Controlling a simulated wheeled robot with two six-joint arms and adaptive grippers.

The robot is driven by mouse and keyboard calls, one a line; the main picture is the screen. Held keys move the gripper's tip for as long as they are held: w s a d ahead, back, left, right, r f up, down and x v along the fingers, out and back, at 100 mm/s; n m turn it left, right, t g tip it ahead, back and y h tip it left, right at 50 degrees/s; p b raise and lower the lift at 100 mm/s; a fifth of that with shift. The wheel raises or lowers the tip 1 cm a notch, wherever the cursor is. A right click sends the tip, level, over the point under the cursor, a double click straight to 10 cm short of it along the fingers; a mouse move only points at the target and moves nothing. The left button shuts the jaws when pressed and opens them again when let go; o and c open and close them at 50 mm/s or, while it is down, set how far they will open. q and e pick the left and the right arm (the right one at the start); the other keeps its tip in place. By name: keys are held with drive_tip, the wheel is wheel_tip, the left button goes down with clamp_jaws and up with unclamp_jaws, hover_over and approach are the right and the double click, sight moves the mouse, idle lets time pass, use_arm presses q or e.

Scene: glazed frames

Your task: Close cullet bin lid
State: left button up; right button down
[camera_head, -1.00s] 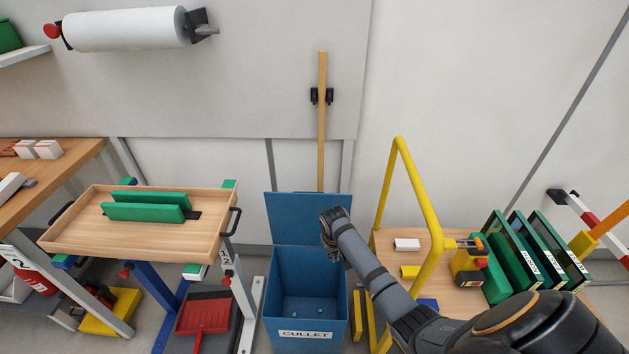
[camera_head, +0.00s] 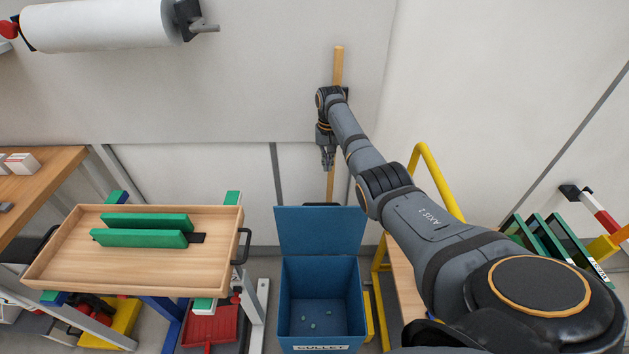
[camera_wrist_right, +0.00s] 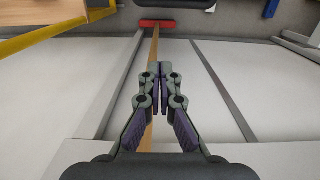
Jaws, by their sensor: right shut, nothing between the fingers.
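The blue cullet bin (camera_head: 321,306) stands on the floor, with a few small pale pieces inside. Its blue lid (camera_head: 318,230) is open and stands upright at the back edge. My right gripper (camera_head: 327,164) is shut and empty, pointing down above the lid, in front of the wooden pole on the wall. In the right wrist view my right gripper's fingertips (camera_wrist_right: 160,64) are together with nothing between them. The bin and lid cannot be made out in the wrist view. My left gripper is not in view.
A wooden tray (camera_head: 62,245) with green pieces stands left of the bin on a cart. A red dustpan (camera_head: 208,326) sits below it. A yellow frame (camera_head: 440,178) and green glazed frames (camera_head: 548,238) are to the right. A wooden pole (camera_head: 338,68) leans upright at the wall.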

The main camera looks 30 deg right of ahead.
drive_tip(key=s+a+f+p, duration=0.2)
drive_tip(key=s+f, duration=0.1)
drive_tip(key=f, duration=0.6)
drive_tip(key=shift+s+f+p, duration=0.35)
drive_tip(key=shift+f+p, duration=0.05)
drive_tip(key=shift+a, duration=0.1)
